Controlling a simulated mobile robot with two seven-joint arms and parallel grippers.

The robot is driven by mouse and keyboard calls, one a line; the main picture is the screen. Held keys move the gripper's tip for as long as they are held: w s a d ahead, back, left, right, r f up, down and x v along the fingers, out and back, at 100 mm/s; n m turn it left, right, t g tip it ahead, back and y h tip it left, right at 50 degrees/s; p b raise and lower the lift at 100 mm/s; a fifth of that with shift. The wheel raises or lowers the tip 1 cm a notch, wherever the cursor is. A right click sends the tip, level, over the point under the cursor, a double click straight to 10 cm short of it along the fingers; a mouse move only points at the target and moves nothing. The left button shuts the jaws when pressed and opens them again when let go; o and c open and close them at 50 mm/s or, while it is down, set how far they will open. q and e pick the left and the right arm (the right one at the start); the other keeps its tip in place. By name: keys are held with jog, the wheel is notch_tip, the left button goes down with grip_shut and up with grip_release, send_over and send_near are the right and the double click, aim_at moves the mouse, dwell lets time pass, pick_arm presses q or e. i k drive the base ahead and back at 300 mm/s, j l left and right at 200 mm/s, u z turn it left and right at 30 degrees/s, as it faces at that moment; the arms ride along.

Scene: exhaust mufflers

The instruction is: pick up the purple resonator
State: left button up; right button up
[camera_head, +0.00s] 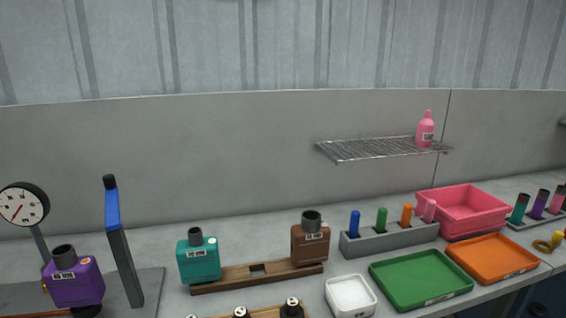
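A purple box-shaped part (77,286) with a dark round neck, a white label and a small orange dot is at the lower left. It looks slightly tilted and sits above a dark round piece, in front of the dial gauge. A small purple cylinder (540,204) stands in a grey rack at the far right. I cannot read the labels to tell which purple thing is the resonator. Neither of my grippers shows in this view.
A dial gauge (23,206) and a blue-and-black upright (121,240) flank the purple box. Teal (199,262) and brown (311,245) boxes stand on a wooden holder (257,276). Green (421,279) and orange (492,258) trays lie right. A wire shelf (375,149) hangs behind.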

aim_at(72, 281)
jog(key=u, duration=1.45)
